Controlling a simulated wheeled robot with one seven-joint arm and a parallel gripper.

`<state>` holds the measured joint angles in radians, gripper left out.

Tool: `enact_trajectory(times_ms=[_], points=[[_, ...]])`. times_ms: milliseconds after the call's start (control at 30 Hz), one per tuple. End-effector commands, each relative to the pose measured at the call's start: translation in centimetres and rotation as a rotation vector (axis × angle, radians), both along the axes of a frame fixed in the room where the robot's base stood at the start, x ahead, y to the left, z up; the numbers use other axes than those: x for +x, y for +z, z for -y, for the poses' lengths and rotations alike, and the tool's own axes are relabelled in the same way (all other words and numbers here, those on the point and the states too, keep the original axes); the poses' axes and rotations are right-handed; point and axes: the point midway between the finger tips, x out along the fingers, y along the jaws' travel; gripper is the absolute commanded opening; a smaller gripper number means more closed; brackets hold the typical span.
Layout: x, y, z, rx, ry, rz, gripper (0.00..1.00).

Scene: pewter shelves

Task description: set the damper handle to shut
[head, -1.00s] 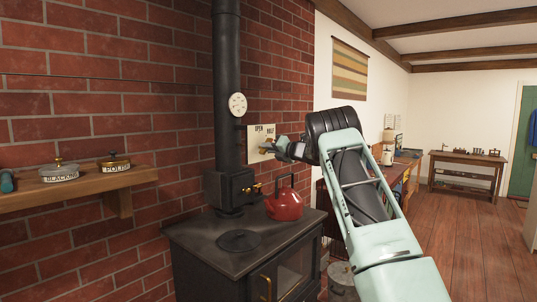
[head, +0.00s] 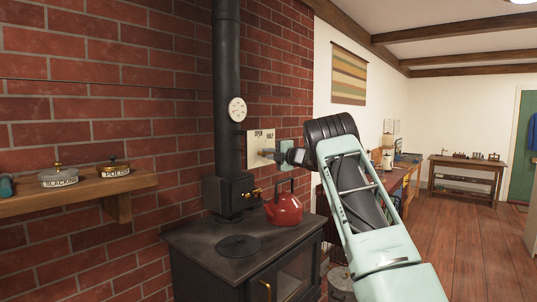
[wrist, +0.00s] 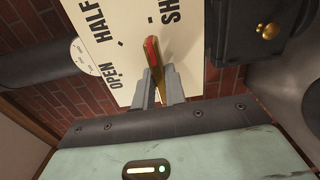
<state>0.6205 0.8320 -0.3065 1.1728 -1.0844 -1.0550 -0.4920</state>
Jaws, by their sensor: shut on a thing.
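In the wrist view the plate (wrist: 135,70) fills the upper middle, showing OPEN, HALF and the start of SHUT. The damper handle (wrist: 152,52) is a brass lever with a red stripe. Its tip lies between the HALF and SHUT marks, closer to SHUT. My gripper (wrist: 160,88) is shut on the handle, one grey finger on each side. In the head view my gripper (head: 270,153) is at the plate, and the handle cannot be made out.
A black stove (head: 205,245) stands below, with a red kettle (head: 284,209) on top. The black pipe (head: 227,90) with a round dial (head: 237,109) rises left of the plate. A wooden shelf (head: 90,193) with tins is at left. A black box (wrist: 255,30) with a brass knob is close by.

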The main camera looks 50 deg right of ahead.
Motion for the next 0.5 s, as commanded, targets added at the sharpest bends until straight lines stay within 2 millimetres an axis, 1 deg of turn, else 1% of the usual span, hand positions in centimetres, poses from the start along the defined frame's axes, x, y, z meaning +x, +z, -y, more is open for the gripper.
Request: enact_trajectory(times_ms=[200, 500], points=[[-0.06, -0.09, 0.11, 0.040, -0.002, -0.004, 0.00], [-0.07, -0.13, 0.12, 0.046, -0.002, -0.005, 0.00]])
